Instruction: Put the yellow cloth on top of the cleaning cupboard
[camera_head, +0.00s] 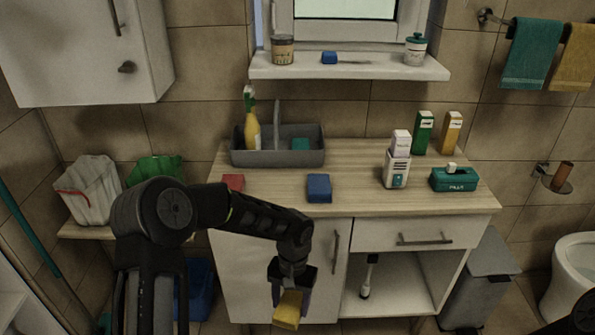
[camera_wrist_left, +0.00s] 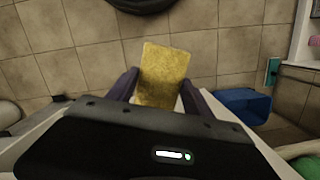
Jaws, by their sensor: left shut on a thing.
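My left gripper (camera_head: 290,288) is shut on the yellow cloth (camera_head: 288,310), which hangs below the fingers in front of the white cupboard door. In the left wrist view the cloth (camera_wrist_left: 160,72) sticks out between the two dark fingers (camera_wrist_left: 160,98), with floor tiles behind it. The low white cupboard (camera_head: 365,199) has a wooden top, a door and a drawer; I take this for the cleaning cupboard. The cloth is below its top and in front of it. My right gripper does not show.
On the top are a grey caddy (camera_head: 275,158), a red cloth (camera_head: 233,181), a blue cloth (camera_head: 319,188), a white bottle (camera_head: 397,160), a teal box (camera_head: 454,179) and green and yellow cartons (camera_head: 437,133). Bare wood shows between the blue cloth and the bottle. A grey bin (camera_head: 480,280) stands right.

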